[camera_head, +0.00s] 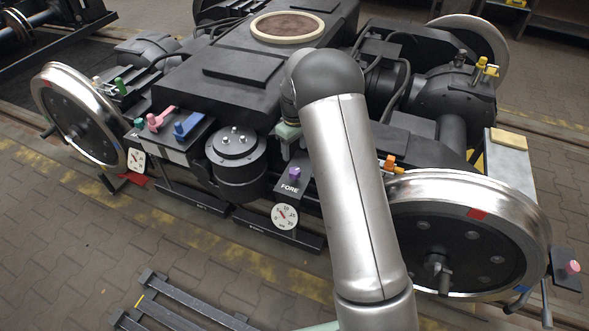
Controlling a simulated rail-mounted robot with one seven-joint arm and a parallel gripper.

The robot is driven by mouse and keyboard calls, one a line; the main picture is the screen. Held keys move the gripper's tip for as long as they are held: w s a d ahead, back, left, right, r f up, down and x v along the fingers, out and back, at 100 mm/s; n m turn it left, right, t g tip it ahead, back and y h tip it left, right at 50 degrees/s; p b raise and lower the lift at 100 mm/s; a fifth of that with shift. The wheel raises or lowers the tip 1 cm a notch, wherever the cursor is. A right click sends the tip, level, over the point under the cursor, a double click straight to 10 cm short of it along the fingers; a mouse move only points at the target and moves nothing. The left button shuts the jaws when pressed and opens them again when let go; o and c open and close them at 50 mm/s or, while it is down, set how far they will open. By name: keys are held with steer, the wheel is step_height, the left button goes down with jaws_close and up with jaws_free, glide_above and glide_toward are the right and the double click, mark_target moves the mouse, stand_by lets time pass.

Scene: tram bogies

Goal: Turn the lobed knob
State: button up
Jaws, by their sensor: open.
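A small purple knob (294,173) stands on the dark panel marked FORE, at the middle of the bogie's near side. Its lobes are too small to make out clearly. A pink knob (572,267) sits on a dark plate at the far right; its shape is also hard to tell. My gripper (290,153) hangs in front of the bogie, just above the purple knob in the picture. It is open, and nothing shows in it. My silver arm hides part of it, and I cannot tell its exact distance from the purple knob.
A round dial (284,217) hangs below the panel. A dark cylinder (236,160) stands to its left, with blue (188,125) and pink (160,118) levers beyond. An orange valve handle (391,164) is right of my arm, above the large wheel (470,235). A slatted rack (180,305) lies in front.

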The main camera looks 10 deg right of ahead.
mark_target(295, 171)
step_height(295, 171, down, 10)
steer(key=shift+f+b, duration=0.1)
steer(key=shift+b, duration=0.4)
steer(key=c, duration=1)
